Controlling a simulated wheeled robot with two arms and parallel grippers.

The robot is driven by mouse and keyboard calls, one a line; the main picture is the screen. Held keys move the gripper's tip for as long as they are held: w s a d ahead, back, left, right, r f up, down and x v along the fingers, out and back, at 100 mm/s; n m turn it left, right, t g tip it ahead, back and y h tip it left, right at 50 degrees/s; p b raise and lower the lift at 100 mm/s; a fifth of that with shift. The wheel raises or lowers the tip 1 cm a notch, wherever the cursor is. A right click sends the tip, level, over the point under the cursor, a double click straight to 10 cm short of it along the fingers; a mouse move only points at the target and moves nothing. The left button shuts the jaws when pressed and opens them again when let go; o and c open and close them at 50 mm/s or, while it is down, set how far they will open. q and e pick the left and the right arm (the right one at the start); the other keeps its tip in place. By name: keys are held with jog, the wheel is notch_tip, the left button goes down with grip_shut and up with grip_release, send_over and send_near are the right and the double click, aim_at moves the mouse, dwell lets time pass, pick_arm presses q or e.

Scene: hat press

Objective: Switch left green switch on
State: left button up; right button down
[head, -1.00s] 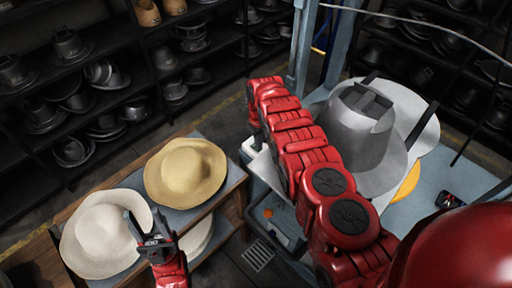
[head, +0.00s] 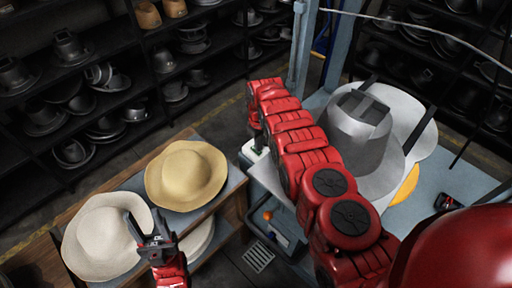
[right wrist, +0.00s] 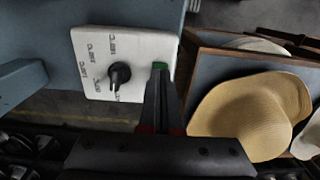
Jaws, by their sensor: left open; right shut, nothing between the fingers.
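A white control box (right wrist: 105,50) with a black dial (right wrist: 119,74) and printed temperature marks is in the right wrist view. A green switch (right wrist: 160,66) sits at its edge, partly hidden by my right fingertips. My right gripper (right wrist: 158,76) is shut and empty, its tips at or very close to the switch. I cannot tell whether they touch or how the switch is set. In the head view the box (head: 249,152) shows beside my right arm, which hides the gripper. My left gripper (head: 149,228) is open and empty above the white hat (head: 95,235).
A tan hat (head: 185,175) lies on the wooden table at left, also in the right wrist view (right wrist: 250,112). A grey metal hat press (head: 355,125) stands on the blue bench. Shelves of dark hat moulds (head: 65,45) line the back. Floor shows between table and bench.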

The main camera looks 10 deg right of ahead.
notch_tip(320, 180, up, 3)
jog(key=shift+r+p, duration=0.2)
jog(key=shift+p, duration=0.8)
jog(key=shift+r+p, duration=0.85)
jog(key=shift+r, duration=0.15)
